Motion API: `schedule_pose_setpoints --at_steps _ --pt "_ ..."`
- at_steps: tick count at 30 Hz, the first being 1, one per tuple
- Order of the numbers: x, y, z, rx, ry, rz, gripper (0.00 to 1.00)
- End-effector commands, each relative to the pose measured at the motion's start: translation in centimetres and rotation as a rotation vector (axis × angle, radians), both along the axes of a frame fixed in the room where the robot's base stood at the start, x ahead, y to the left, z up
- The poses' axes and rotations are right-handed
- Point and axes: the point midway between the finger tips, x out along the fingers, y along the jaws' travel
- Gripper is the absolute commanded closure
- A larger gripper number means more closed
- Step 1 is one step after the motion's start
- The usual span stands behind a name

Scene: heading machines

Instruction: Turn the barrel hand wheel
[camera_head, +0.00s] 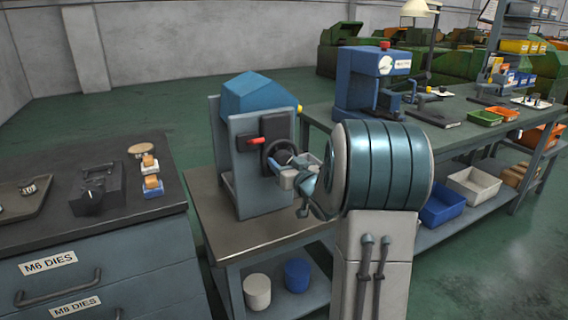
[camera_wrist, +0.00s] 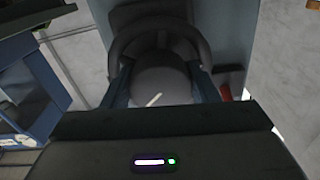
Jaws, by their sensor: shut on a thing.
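The barrel machine (camera_head: 258,130) is a grey upright frame with a blue top, standing on a small table. Its dark hand wheel (camera_head: 277,147) is on the side facing my arm, beside a red-tipped lever (camera_head: 258,141). My gripper (camera_head: 293,168) is at the wheel, and my arm partly hides the wheel's lower right. In the wrist view the wheel (camera_wrist: 160,30) shows as a dark ring around a round grey hub (camera_wrist: 160,82). The two fingers of my gripper (camera_wrist: 160,88) lie on either side of the hub, shut on the wheel. The exact contact points are dark.
A drawer cabinet (camera_head: 100,260) with dies and a tray on top stands at left. A workbench (camera_head: 470,122) with a blue machine (camera_head: 372,80) and bins stands behind at right. A white tub (camera_head: 257,291) and a blue tub (camera_head: 298,275) sit on the lower shelf.

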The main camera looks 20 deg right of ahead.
Motion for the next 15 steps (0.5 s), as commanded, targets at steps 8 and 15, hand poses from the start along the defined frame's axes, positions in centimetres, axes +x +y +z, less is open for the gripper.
schedule_pose_setpoints --at_steps 8,15 --pt "-0.03 0.02 -0.13 0.000 0.002 0.000 0.24" --pt "-0.27 -0.03 -0.07 -0.001 0.001 -0.001 0.24"
